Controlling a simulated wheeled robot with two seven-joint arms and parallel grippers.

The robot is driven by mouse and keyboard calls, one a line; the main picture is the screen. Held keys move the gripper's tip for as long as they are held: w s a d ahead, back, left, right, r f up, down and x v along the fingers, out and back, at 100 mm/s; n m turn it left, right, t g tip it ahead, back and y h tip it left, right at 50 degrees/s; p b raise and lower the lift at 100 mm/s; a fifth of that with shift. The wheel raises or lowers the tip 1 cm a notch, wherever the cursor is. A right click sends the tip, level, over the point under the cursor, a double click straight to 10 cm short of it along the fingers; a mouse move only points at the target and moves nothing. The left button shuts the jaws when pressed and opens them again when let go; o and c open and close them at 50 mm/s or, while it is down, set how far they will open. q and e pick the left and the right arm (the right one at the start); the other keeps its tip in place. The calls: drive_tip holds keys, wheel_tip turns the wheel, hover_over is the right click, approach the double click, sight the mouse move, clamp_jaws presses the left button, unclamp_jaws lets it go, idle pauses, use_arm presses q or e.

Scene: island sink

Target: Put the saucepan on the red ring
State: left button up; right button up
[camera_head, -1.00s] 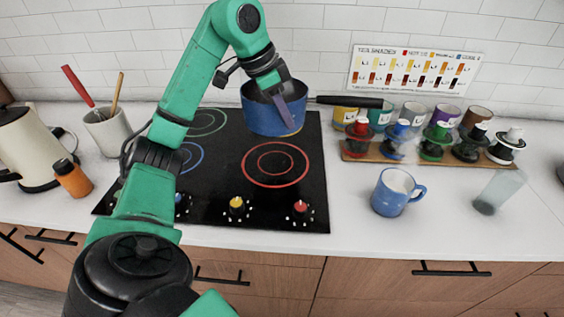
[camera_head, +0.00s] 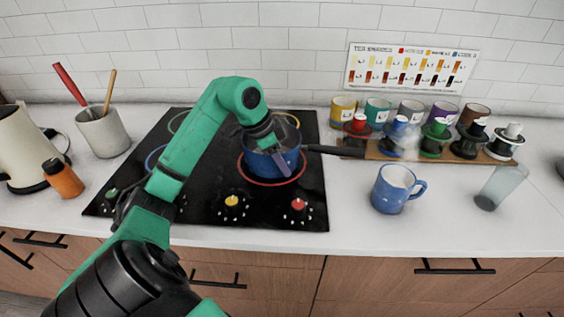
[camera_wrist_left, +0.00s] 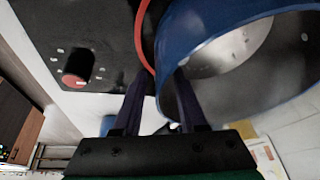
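The blue saucepan (camera_head: 286,162) sits over the red ring (camera_head: 268,184) at the front right of the black cooktop, its dark handle pointing right. Red shows around its lower edge, and it looks to rest there upright. My left gripper (camera_head: 277,150) is at the pan's near wall. In the left wrist view, the gripper's fingers (camera_wrist_left: 160,90) stand apart on either side of the wall of the saucepan (camera_wrist_left: 200,40), with a gap beside the left finger. Part of the red ring (camera_wrist_left: 143,40) also shows there. My right gripper is not in view.
A blue mug (camera_head: 392,189) and a clear glass (camera_head: 498,187) stand to the right. Behind them is a wooden rack (camera_head: 385,156) with colored items. An orange bottle (camera_head: 63,179), kettle (camera_head: 20,150) and utensil crock (camera_head: 105,132) are at left. Yellow (camera_head: 231,201) and red (camera_head: 298,204) knobs line the front.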

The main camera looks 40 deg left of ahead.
use_arm(q)
drive_tip(key=shift+r, duration=0.1)
drive_tip(key=shift+s+a+r, duration=0.15)
drive_tip(key=shift+r, duration=0.2)
drive_tip(key=v, duration=1.1)
drive_tip(key=shift+b, duration=0.3)
